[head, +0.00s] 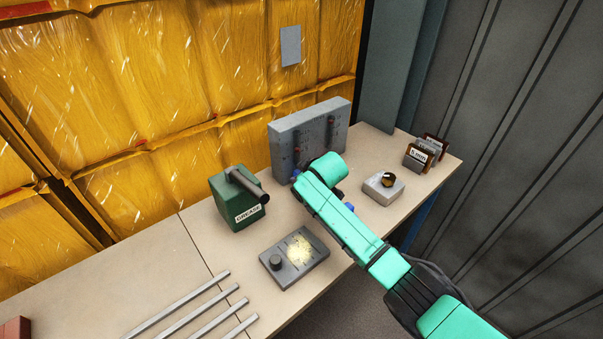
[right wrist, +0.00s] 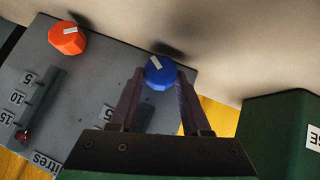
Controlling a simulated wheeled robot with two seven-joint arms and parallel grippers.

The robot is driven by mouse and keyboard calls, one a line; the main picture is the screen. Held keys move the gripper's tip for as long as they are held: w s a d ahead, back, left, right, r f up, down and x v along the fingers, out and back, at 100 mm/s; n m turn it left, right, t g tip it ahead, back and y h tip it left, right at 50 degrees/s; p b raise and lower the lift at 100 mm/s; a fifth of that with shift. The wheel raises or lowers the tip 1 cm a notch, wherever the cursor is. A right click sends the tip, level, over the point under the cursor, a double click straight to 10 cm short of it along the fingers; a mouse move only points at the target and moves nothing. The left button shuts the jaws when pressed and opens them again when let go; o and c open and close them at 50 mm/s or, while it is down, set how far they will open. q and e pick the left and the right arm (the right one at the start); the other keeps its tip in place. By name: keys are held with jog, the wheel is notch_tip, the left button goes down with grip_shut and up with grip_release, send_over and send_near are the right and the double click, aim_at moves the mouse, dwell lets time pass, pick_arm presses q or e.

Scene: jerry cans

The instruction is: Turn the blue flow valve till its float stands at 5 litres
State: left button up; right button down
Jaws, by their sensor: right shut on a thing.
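The grey gauge panel (head: 283,130) stands at the back of the bench and shows in the right wrist view (right wrist: 115,62). My right gripper (right wrist: 158,80) is shut on the blue flow valve (right wrist: 160,76), a round knob with a white pointer mark. In the head view my right arm hides most of the valve. A red float (head: 297,154) sits low on the panel's left gauge; its scale is too small to read. The other gauge's red float (right wrist: 22,136) is near its 15 mark, with an orange knob (right wrist: 68,40) beside that scale. My left gripper is out of view.
A green grease can (head: 232,200) stands just left of the panel. A grey box with a dark knob (head: 296,257) lies in front. Metal bars (head: 200,308) lie front left.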

dwell(0.3)
jog(key=shift+c, duration=1.8)
grip_release()
jog(key=v, duration=1.4)
jog(key=shift+s+r+p, duration=0.2)
jog(key=shift+s+p, duration=0.05)
jog(key=shift+p, duration=0.1)
